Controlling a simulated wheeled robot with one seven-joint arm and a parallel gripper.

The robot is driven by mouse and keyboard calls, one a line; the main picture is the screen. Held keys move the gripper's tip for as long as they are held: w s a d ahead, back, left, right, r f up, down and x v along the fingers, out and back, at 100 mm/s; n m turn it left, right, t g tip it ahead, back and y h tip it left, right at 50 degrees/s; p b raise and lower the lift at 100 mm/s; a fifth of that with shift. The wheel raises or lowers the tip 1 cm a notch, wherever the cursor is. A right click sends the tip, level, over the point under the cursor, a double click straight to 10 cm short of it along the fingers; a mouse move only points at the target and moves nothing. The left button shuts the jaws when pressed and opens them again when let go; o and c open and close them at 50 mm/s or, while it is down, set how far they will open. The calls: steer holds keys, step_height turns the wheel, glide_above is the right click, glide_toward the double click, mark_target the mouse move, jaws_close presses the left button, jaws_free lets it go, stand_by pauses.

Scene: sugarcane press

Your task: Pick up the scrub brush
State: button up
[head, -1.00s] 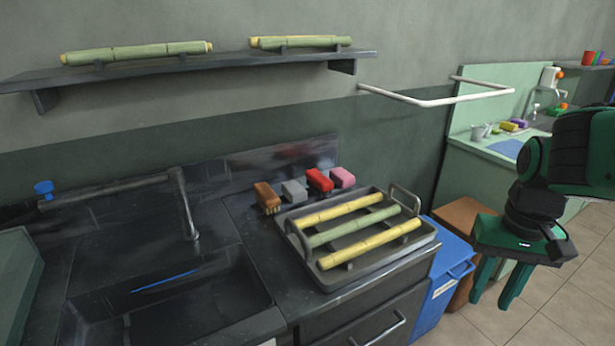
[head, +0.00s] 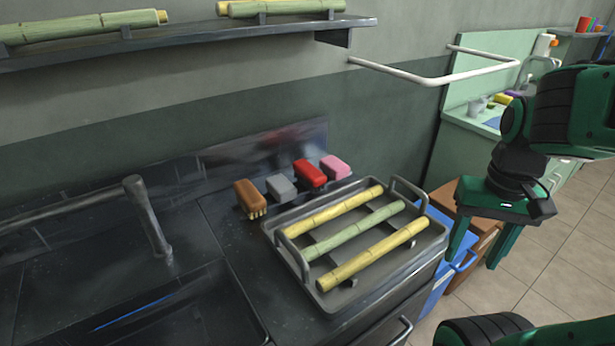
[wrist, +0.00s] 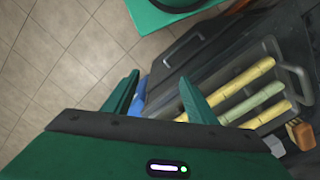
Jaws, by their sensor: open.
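The scrub brush (head: 250,200) has a brown back and pale bristles. It stands on the dark counter behind the left end of the tray, left of a grey block. In the wrist view a brown block with pale bristles (wrist: 300,134) shows at the right edge, beyond the tray. My gripper (head: 474,247) hangs at the right of the head view, fingers pointing down, right of the tray and well away from the brush. It is open and empty. Its fingers also show in the wrist view (wrist: 158,98).
A grey tray (head: 440,236) with handles holds three cane pieces. A grey block (head: 281,187), a red block (head: 310,174) and a pink block (head: 335,167) stand behind it. A faucet (head: 148,220) rises at left. A white rail (head: 430,80) juts from the wall above.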

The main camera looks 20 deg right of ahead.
steer(key=shift+o, duration=0.8)
steer(key=w+r+n+t+h, duration=0.1)
steer(key=w+r+n, duration=0.1)
steer(key=w, duration=1)
steer(key=shift+w+d+r+n, duration=0.15)
steer(key=shift+w+r+n, duration=0.15)
steer(key=shift+r, duration=0.05)
steer(key=n+t+y, duration=0.2)
steer(key=n+t, duration=0.1)
steer(key=n, duration=0.4)
glide_toward(310, 168)
steer(key=shift+s+a+r, duration=0.1)
steer(key=shift+s+a, duration=0.1)
steer(key=shift+s, duration=0.25)
steer(key=shift+w+a, duration=0.2)
steer(key=shift+w+f, duration=0.15)
steer(key=shift+f, duration=0.35)
steer(key=x, duration=0.4)
steer(key=shift+w+f, duration=0.1)
steer(key=shift+w+d+x, duration=0.1)
steer(key=shift+d+x, duration=0.05)
steer(key=shift+x, duration=1.2)
steer(key=shift+w+d+x, duration=0.1)
steer(key=shift+x, duration=1.2)
steer(key=shift+f, duration=0.25)
